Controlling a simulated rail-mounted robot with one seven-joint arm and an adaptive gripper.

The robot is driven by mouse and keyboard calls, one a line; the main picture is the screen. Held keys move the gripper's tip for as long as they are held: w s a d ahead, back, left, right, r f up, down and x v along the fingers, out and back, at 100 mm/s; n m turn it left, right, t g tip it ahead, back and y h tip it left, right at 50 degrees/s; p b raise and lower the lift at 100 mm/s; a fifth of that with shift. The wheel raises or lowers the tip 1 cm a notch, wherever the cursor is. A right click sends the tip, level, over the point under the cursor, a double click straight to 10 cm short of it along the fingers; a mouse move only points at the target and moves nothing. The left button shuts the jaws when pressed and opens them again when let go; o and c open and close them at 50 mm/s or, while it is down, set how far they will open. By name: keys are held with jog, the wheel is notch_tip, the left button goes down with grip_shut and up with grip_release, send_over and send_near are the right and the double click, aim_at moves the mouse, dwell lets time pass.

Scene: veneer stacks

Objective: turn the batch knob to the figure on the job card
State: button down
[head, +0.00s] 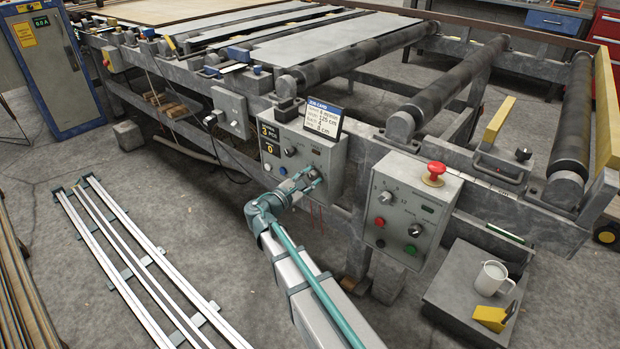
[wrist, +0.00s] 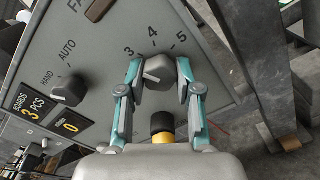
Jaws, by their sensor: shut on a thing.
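The batch knob (wrist: 158,70) is a grey knob on a grey control box (head: 331,158), with the figures 3, 4 and 5 around it. My gripper (head: 309,177) is at the front of this box. In the wrist view its two teal-and-grey fingers (wrist: 159,78) are shut on the knob from both sides. I cannot make out the knob's exact pointer direction. The display (wrist: 38,112) on the box reads boards 3 PCS, with 0 below. The job card (head: 325,116) stands on the box, its small print hard to read in the head view.
A HAND/AUTO knob (wrist: 67,89) is on the same panel, left of my fingers. A black-and-yellow part (wrist: 162,127) sits below the knob, between my fingers. A second box (head: 411,213) with a red emergency button (head: 433,172) stands to the right. Metal rails (head: 130,255) lie on the floor.

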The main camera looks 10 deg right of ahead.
jog(key=shift+m, duration=0.3)
jog(key=m+b, duration=0.4)
jog(key=m, duration=0.1)
jog(key=shift+f, duration=0.15)
jog(key=m+b, duration=0.3)
jog(key=m, duration=0.1)
jog(key=shift+r, duration=0.2)
dwell(0.4)
jog(key=c, duration=0.8)
grip_release()
jog(key=shift+o, duration=0.2)
jog(key=shift+a, duration=0.15)
jog(key=v, duration=1.2)
